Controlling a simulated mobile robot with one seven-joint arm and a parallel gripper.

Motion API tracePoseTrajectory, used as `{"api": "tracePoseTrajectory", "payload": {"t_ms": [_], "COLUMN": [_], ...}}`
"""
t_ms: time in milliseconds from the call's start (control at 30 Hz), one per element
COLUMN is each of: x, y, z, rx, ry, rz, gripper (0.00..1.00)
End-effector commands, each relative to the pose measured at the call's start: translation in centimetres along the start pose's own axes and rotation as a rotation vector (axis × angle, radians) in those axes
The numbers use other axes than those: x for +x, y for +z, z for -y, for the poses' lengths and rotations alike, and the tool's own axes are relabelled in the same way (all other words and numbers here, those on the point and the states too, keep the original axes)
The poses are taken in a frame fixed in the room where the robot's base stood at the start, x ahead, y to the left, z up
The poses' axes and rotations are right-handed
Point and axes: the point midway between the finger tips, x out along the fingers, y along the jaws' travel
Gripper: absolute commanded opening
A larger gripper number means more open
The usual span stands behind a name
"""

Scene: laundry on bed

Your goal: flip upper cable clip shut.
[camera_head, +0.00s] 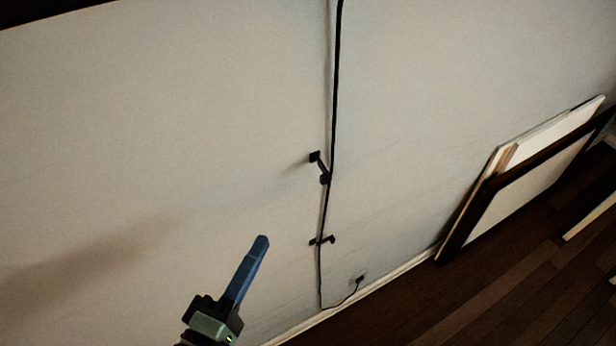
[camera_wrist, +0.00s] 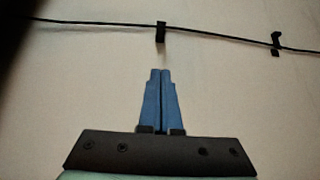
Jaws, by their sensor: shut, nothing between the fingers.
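The upper cable clip (camera_head: 319,167) is a small black piece on the wall, at the black cable (camera_head: 334,110). In the head view it slants up and left from the cable, with one end standing out; its exact hinge position is too small to tell. The lower clip (camera_head: 323,240) crosses the cable below it. My gripper (camera_head: 262,240) has blue fingers, shut and empty, left of the cable and apart from both clips. In the wrist view my fingertips (camera_wrist: 160,72) point at a black clip (camera_wrist: 161,32), apparently the upper one, with a gap between them. Another clip (camera_wrist: 277,43) is at right.
The cable ends at a small dark outlet (camera_head: 360,279) low on the wall. Framed panels (camera_head: 530,170) lean on the wall at right, above a dark wooden floor (camera_head: 400,312). The wall (camera_head: 150,110) left of the cable is bare and clear.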

Motion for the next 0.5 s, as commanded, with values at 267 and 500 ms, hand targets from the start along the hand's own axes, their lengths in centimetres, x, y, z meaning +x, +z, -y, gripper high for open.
{"api": "tracePoseTrajectory", "payload": {"t_ms": [267, 500], "x": [-0.1, 1.2], "y": [0.0, 0.0], "z": [0.0, -0.3], "rx": [-0.005, -0.004], "ry": [0.001, 0.003], "rz": [0.000, 0.002], "gripper": [0.00, 0.00]}}
